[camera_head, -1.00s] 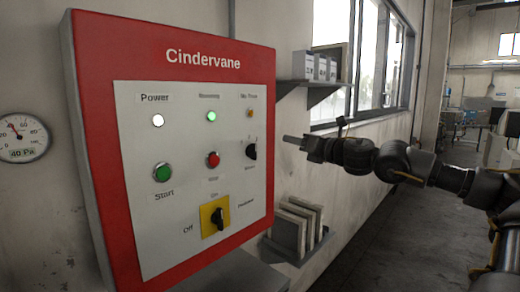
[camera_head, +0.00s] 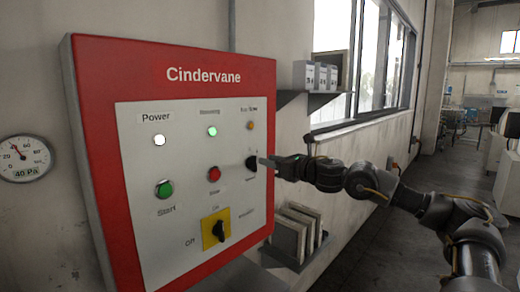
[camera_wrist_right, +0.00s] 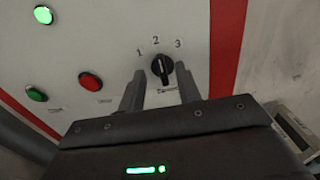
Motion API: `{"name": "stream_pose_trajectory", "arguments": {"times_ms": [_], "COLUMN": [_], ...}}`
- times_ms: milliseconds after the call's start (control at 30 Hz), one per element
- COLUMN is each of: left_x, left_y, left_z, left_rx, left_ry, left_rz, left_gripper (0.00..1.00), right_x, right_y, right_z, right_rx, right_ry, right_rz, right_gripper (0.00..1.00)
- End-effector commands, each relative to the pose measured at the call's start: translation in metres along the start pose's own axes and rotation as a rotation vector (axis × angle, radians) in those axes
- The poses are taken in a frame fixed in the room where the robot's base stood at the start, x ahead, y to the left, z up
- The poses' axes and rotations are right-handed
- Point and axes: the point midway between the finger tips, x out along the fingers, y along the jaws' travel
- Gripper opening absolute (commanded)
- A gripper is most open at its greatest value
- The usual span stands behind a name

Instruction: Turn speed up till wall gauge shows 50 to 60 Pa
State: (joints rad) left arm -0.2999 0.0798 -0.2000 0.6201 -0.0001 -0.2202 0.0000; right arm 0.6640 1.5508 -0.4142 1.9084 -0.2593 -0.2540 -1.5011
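The black speed knob (camera_head: 252,163) sits at the right side of the control panel, below an amber lamp. In the right wrist view the knob (camera_wrist_right: 161,70) has the marks 1, 2 and 3 around it; its exact pointer setting is hard to read. My right gripper (camera_head: 268,163) is at the knob. In the wrist view the gripper (camera_wrist_right: 162,80) is open, with one finger on each side of the knob and gaps visible. The round wall gauge (camera_head: 24,158) at the far left has a red needle and a display reading 40 Pa. My left gripper is not in view.
The red-framed Cindervane panel (camera_head: 180,52) carries a green button (camera_head: 164,189), a red button (camera_head: 214,174) and a yellow-backed switch (camera_head: 216,229). The power lamp (camera_head: 159,140) and a green lamp (camera_head: 212,132) are lit. A shelf with boxes (camera_head: 316,75) hangs behind my right arm.

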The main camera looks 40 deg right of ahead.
Motion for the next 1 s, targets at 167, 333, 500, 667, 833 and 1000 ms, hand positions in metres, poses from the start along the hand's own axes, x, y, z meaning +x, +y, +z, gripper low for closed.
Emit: {"name": "stream_pose_trajectory", "arguments": {"times_ms": [167,333,500,667,833,1000], "left_x": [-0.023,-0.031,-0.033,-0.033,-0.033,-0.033], "left_y": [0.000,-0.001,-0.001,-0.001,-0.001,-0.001], "left_z": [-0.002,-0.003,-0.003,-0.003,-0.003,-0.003], "left_rx": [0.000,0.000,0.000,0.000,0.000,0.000], "left_ry": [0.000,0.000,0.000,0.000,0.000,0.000], "left_rz": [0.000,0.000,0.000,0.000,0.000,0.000], "left_gripper": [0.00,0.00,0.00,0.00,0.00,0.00], "right_x": [0.026,0.042,0.048,0.049,0.049,0.049], "right_y": [0.001,0.000,0.000,0.000,0.000,0.000], "right_z": [0.005,0.003,0.001,0.000,0.000,0.000], "right_rx": [0.005,0.003,0.000,0.000,0.000,0.000], "right_ry": [-0.002,-0.001,0.000,0.000,0.000,0.000], "right_rz": [0.002,0.000,0.000,0.000,0.000,0.000], "right_gripper": [0.34,0.34,0.34,0.34,0.23,0.01]}}
